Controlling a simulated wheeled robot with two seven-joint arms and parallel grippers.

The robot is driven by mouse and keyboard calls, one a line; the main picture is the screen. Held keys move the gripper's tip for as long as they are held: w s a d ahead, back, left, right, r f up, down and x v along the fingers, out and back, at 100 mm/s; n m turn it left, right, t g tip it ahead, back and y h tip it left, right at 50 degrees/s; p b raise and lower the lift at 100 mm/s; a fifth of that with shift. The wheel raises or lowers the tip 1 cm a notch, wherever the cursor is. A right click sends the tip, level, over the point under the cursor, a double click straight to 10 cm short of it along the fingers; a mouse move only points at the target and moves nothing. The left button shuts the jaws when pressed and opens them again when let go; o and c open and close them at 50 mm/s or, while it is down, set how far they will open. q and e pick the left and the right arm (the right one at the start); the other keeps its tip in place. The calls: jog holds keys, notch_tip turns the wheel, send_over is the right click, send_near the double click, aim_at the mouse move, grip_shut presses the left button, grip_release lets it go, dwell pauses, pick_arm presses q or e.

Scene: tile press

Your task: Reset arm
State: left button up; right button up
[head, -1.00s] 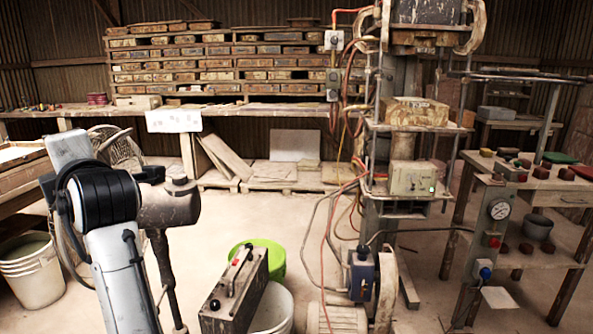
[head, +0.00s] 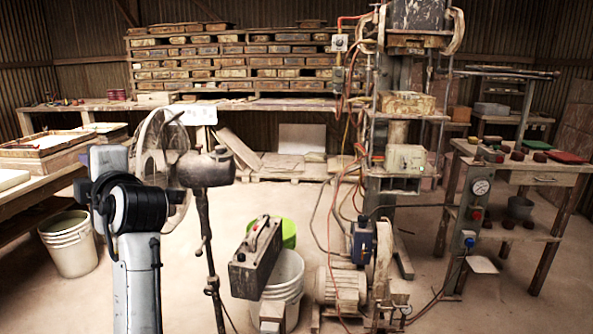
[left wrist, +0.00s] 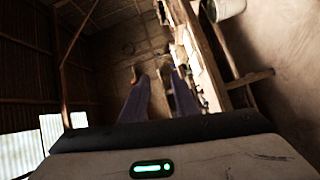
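My left arm (head: 137,225) stands up in the lower left of the head view, with a black joint and a pale grey link. A grey part of it rises at the top, and its fingers cannot be made out there. In the left wrist view my left gripper (left wrist: 158,78) shows two dark fingers apart, with nothing seen between them. It is open. My right gripper is in neither view.
A fan on a stand (head: 205,165) is just right of my left arm. A white bucket (head: 68,245) stands left, beside a wooden table (head: 45,185). The press (head: 405,150) stands right of centre, with a motor (head: 340,285) below.

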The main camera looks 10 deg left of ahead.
pick_arm(q)
jog(key=w+a+f+m+g+y, duration=0.25)
jog(key=a+f+m, duration=0.55)
jog(key=a+f, duration=0.65)
jog(key=w+d+f+m+t+h, duration=0.4)
jog(key=w+d+m+h, duration=0.3)
jog(key=d+m, duration=0.4)
jog(key=w+d+f+m+t+h, duration=0.4)
jog(key=w+d+m+t+h, duration=0.15)
jog(key=d+m+h, duration=0.4)
jog(key=s+d+f+m+g+h, duration=0.1)
jog(key=s+d+f+g, duration=0.1)
jog(key=s+d+f, duration=0.65)
jog(key=s+d+f+m+g, duration=0.1)
jog(key=s+d+f+g, duration=0.3)
jog(key=s+f, duration=0.7)
jog(key=s+d+f, duration=0.3)
jog(key=s, duration=0.4)
jog(key=s+d+f+g+h, duration=0.1)
jog(key=s+d+f, duration=0.2)
jog(key=s, duration=0.5)
jog(key=s+d+f+n+g+h, duration=0.1)
jog(key=s+d+f, duration=0.3)
jog(key=s, duration=0.4)
jog(key=shift+f, duration=0.2)
